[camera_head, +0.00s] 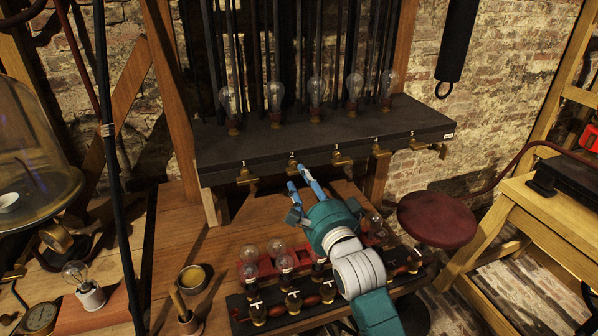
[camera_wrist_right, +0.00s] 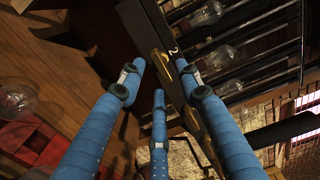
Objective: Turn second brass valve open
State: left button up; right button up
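The brass valves sit in a row along the front edge of the dark shelf (camera_head: 318,150). The second brass valve (camera_head: 293,167) is just above my right gripper's fingertips in the head view. In the right wrist view a brass valve (camera_wrist_right: 161,66) shows beside a label that reads 2, just beyond the fingertips. My right gripper (camera_head: 300,180) has blue fingers, which stand apart with nothing between them. They also show spread in the right wrist view (camera_wrist_right: 158,88). I cannot tell whether a fingertip touches the valve. My left gripper is not in view.
Several glass bulbs (camera_head: 316,91) stand on the shelf above the valves. Below, a red rack (camera_head: 262,270) with bulbs and a row of dark sockets (camera_head: 292,297) lie under my right arm. A red round stool (camera_head: 437,218) stands to the right.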

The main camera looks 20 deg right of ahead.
aim_at(296, 169)
jog(key=w, duration=0.3)
jog(key=shift+w+a+f, duration=0.1)
jog(key=shift+w, duration=0.2)
jog(key=c, duration=0.9)
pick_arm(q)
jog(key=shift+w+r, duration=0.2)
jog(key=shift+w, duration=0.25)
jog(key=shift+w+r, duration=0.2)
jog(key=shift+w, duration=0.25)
pick_arm(e)
grip_shut()
